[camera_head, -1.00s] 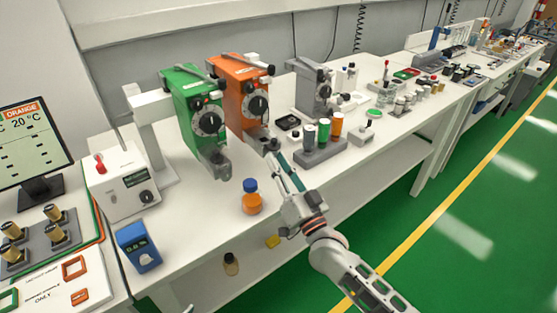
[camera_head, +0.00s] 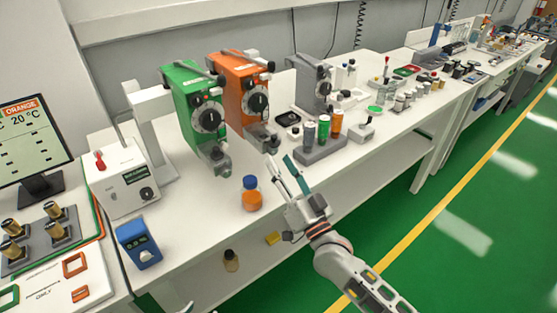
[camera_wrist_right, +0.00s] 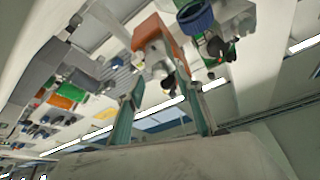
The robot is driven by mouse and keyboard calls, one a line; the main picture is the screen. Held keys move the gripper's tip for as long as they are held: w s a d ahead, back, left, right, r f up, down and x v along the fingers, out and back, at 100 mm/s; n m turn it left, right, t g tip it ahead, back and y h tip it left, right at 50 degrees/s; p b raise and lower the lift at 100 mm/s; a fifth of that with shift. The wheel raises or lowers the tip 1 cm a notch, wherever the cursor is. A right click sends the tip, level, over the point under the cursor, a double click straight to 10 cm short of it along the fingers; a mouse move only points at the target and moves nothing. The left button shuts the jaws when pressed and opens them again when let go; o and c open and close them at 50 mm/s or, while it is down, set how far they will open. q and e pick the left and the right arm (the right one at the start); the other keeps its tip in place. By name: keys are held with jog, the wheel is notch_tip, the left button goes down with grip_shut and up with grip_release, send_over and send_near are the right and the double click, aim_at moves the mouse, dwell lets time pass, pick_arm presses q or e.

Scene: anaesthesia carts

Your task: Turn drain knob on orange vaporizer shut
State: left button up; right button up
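The orange vaporizer (camera_head: 240,92) stands on the bench between a green and a grey one. Its drain block with a dark knob (camera_head: 271,145) juts from its lower front. Whether the knob is turned open or shut I cannot tell. My right gripper (camera_head: 278,161) is open and empty, its fingertips just in front of and below the drain block. In the right wrist view, the orange vaporizer (camera_wrist_right: 157,32) and its dark drain knob (camera_wrist_right: 170,79) show between and beyond the two spread fingers (camera_wrist_right: 162,108). Only small bits, perhaps my left gripper, show at the head view's bottom edge.
A bottle with a blue cap and orange liquid (camera_head: 251,195) stands left of my right gripper near the bench edge. The green vaporizer (camera_head: 193,105) is to the left. A grey rack of canisters (camera_head: 320,148) is close on the right. The bench front between bottle and rack is clear.

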jog(key=v, duration=1)
